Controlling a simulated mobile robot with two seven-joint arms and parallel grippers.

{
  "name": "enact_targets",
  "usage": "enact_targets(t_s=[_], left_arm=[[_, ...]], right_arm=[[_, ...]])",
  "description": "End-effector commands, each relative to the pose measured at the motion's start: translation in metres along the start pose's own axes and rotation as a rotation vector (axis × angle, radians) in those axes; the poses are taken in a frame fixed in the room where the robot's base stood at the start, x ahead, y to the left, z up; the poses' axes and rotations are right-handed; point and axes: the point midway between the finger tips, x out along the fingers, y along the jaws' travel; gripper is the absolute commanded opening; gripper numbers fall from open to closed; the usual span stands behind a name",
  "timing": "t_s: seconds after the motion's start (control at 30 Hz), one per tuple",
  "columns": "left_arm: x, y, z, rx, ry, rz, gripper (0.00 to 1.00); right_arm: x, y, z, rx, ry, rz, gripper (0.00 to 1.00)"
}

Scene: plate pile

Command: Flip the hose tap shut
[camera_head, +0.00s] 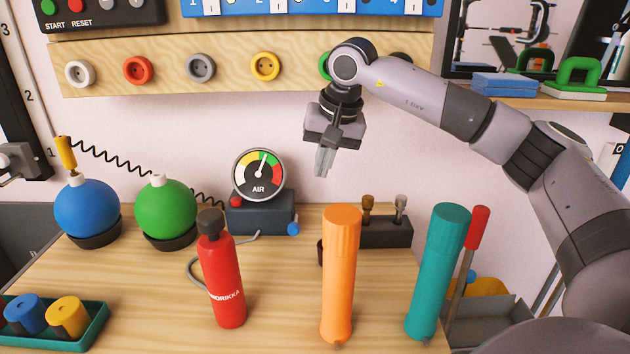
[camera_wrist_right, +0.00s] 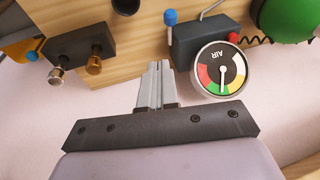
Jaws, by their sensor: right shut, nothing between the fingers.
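A dark air box (camera_head: 262,213) with a round AIR gauge (camera_head: 259,174) stands at the back of the wooden bench. A blue-ended tap lever (camera_head: 293,229) sticks out at its right side. It also shows in the right wrist view (camera_wrist_right: 170,18), beside the box (camera_wrist_right: 205,32). A grey hose (camera_head: 193,270) runs on the bench, partly hidden by a red bottle. My right gripper (camera_head: 322,168) is shut and empty, in the air above and right of the lever. Its fingers (camera_wrist_right: 157,70) point down. They do not touch the lever. My left gripper is out of view.
The red bottle (camera_head: 222,280), an orange cylinder (camera_head: 340,275) and a teal cylinder (camera_head: 436,270) stand in front. A dark holder (camera_head: 388,233) with metal fittings is right of the box. Blue (camera_head: 87,208) and green (camera_head: 165,210) balls stand left. A socket board (camera_head: 225,85) hangs behind.

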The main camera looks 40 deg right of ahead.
Motion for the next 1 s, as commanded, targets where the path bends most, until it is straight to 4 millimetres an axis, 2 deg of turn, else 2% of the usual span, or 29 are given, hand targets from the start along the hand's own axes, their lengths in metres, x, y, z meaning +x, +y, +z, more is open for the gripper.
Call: enact_targets(t_s=[0.03,0.13,0.3,0.5,0.7,1.0], left_arm=[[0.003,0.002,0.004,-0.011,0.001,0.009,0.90],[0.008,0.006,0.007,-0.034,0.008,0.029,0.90],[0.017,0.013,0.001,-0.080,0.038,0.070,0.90],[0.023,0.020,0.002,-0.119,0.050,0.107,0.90],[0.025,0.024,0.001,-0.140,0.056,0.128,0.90],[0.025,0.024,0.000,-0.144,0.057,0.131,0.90]], right_arm=[[0.013,0.001,0.001,0.000,-0.003,0.003,0.00],[0.035,0.001,0.002,-0.001,-0.003,0.002,0.00],[0.072,0.001,0.002,-0.001,-0.003,0.001,0.00],[0.102,-0.009,0.008,-0.004,-0.002,-0.002,0.00],[0.115,-0.016,0.014,-0.002,-0.001,-0.001,0.00],[0.116,-0.017,0.014,0.000,-0.001,-0.002,0.00]])
